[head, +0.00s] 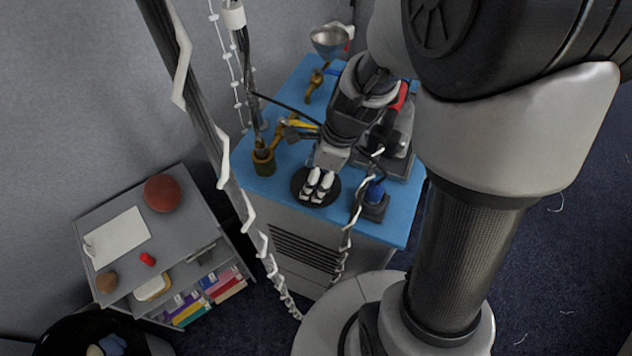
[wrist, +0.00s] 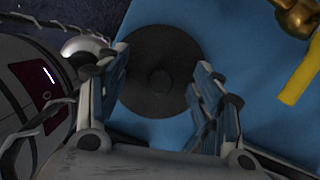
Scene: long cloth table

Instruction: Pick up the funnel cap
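The funnel cap appears to be the dark round disc (wrist: 140,50) with a small raised knob, lying flat on the blue tabletop. In the head view the disc (head: 296,184) is near the table's front edge, partly hidden by my gripper (head: 318,184). In the wrist view my gripper (wrist: 161,80) is open, with one finger on each side of the knob and nothing held between them. The fingers overlap the disc in the picture; I cannot tell whether they touch it.
The blue table (head: 272,189) also holds a brownish pot (head: 264,160) on the left, a blue-topped dark object (head: 375,194) close on the right, and a metal bowl (head: 328,40) at the back. A yellow object (wrist: 300,75) lies right of the disc. A grey cabinet (head: 190,225) stands left.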

